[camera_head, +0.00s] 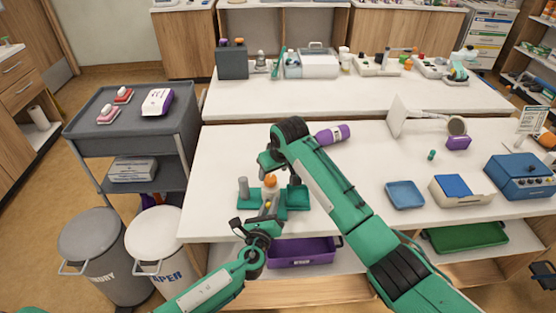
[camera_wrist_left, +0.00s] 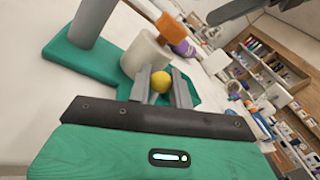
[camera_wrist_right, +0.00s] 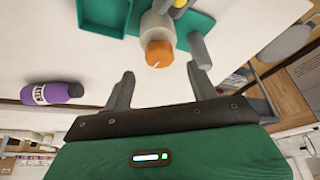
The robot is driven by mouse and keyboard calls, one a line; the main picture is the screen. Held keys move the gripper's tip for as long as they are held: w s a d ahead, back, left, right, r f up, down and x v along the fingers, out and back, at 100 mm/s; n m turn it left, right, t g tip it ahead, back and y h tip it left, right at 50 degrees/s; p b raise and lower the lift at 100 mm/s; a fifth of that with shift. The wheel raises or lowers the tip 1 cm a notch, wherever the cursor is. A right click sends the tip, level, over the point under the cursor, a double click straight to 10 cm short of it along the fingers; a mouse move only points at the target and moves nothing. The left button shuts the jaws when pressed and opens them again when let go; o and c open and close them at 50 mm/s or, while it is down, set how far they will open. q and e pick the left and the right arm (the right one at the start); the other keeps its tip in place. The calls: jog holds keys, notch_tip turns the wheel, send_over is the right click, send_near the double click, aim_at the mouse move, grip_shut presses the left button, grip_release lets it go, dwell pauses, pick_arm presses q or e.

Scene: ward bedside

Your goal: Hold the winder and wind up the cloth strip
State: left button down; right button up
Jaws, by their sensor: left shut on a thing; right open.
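The winder has a green base (camera_head: 296,200) on the front white table, with an upright grey post (camera_head: 243,188). A pale roll (camera_wrist_left: 146,55), perhaps the wound cloth, stands on it, topped by an orange knob (camera_head: 270,181). My left gripper (camera_wrist_left: 161,80) is shut on a yellow ball-shaped knob (camera_wrist_left: 161,82) beside the roll, at the winder's near side. My right gripper (camera_wrist_right: 160,78) is open and empty above the winder; the orange knob shows just beyond its fingertips, apart from them. No loose strip of cloth can be made out.
A purple bottle (camera_head: 332,135) lies behind my right arm. A blue tray (camera_head: 404,195), a box with a blue top (camera_head: 453,188) and a blue device (camera_head: 522,176) stand to the right. A purple bin (camera_head: 302,252) is on the shelf below. The table's left part is clear.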

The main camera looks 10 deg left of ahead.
jog(key=v, duration=0.7)
jog(key=shift+r, duration=0.2)
pick_arm(q)
jog(key=c, duration=1.2)
grip_release()
jog(key=shift+s+a+b, duration=0.2)
jog(key=shift+s+b, duration=1.25)
jog(key=shift+s, duration=5.45)
pick_arm(e)
jog(key=shift+f, duration=1.5)
